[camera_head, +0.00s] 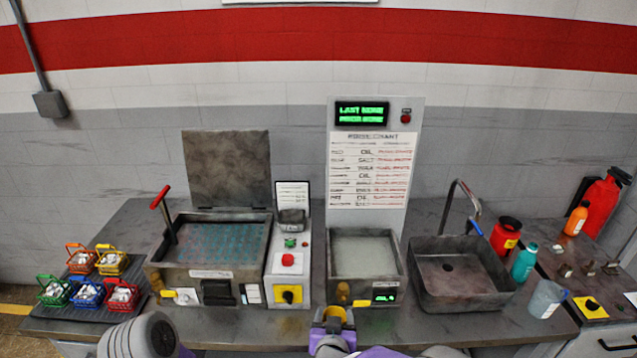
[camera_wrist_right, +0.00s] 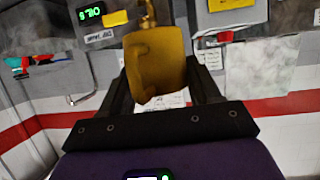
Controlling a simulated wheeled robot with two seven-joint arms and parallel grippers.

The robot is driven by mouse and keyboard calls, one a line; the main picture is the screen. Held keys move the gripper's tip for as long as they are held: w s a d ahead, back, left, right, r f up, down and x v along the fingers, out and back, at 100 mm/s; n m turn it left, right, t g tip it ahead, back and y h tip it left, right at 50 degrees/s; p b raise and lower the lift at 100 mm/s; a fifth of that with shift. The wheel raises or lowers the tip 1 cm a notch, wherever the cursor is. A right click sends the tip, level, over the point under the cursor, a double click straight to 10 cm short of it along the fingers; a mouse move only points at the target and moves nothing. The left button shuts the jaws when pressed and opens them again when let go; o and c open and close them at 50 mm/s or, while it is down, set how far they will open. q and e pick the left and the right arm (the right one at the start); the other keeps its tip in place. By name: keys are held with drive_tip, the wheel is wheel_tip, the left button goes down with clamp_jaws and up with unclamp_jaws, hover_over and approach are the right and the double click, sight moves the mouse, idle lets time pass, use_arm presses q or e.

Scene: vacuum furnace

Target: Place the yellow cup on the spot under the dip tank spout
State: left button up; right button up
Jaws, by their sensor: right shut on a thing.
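My right gripper (camera_head: 333,325) is shut on the yellow cup (camera_head: 335,313), low in the middle of the head view. In the right wrist view the cup (camera_wrist_right: 156,65) sits between the two dark fingers. The dip tank (camera_head: 365,262) is a grey basin holding pale liquid, with a brass spout (camera_head: 342,292) on the left of its front. The cup is just in front of and below this spout in the head view. The spot under the spout is hidden by the cup and gripper. My left gripper is not in view.
A furnace tank (camera_head: 213,250) with a raised lid and a control box (camera_head: 288,262) stand left of the dip tank. A sink (camera_head: 460,280) is to its right, with a jug (camera_head: 545,298) and bottles beyond. Several small coloured baskets (camera_head: 88,292) sit at far left.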

drive_tip(key=w+d+f+y+b, duration=0.15)
drive_tip(key=w+d+b, duration=0.25)
drive_tip(key=d, duration=0.9)
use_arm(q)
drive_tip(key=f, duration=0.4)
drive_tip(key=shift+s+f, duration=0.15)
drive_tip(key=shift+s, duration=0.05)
use_arm(e)
drive_tip(key=s+f+n, duration=0.1)
drive_tip(key=s+f, duration=0.4)
drive_tip(key=f, duration=0.6)
drive_tip(key=shift+s+d+f, duration=0.3)
drive_tip(key=shift+d+f, duration=0.05)
drive_tip(key=shift+f, duration=0.05)
